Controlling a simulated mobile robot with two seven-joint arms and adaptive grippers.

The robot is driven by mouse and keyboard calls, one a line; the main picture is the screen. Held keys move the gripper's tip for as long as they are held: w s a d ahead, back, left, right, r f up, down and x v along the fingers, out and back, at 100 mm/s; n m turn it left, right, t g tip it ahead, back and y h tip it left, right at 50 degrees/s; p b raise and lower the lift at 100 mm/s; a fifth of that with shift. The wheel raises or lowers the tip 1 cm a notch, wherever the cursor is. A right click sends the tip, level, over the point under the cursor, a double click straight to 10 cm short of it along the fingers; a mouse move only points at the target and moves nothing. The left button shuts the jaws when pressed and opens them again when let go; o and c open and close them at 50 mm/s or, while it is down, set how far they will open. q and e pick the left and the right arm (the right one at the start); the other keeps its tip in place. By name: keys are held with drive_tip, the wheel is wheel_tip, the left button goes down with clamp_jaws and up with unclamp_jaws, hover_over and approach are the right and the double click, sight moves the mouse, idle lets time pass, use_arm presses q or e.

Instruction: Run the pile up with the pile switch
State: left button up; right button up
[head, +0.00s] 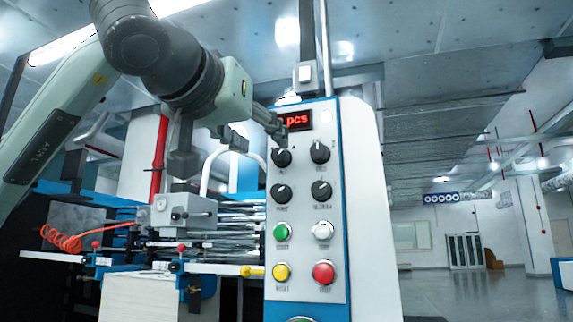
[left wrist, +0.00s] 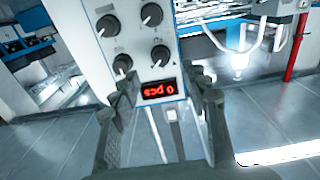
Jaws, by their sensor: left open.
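The control panel (head: 300,215) stands upright, with two rows of black knobs above coloured buttons. Its labels are too blurred to tell which knob is the pile switch. The upper left knob (head: 281,157) and upper right knob (head: 320,152) sit below the red display (head: 298,120). My left gripper (head: 262,142) is open and empty, close to the upper left knob. In the left wrist view the panel appears upside down, with the display (left wrist: 160,90) between the open fingers (left wrist: 165,80). Contact with a knob cannot be told. My right gripper is out of view.
Green (head: 282,232), white, yellow and red (head: 323,273) buttons lie lower on the panel. A pale block that may be the pile (head: 140,297) stands below the machine's rollers (head: 250,220) at left. An orange coiled hose (head: 62,240) hangs further left. Open floor lies to the right.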

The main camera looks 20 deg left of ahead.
sight(278, 156)
use_arm(q)
drive_tip(key=w+p, duration=0.1)
drive_tip(key=w, duration=0.5)
drive_tip(key=shift+w+r, duration=0.1)
drive_tip(key=shift+w, duration=0.05)
drive_tip(key=shift+w+d, duration=0.1)
drive_tip(key=shift+w, duration=0.4)
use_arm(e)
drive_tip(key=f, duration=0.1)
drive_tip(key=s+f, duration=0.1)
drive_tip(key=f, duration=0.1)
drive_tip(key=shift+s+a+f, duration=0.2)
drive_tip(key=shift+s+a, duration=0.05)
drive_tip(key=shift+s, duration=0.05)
use_arm(q)
drive_tip(key=shift+c, duration=0.2)
clamp_jaws()
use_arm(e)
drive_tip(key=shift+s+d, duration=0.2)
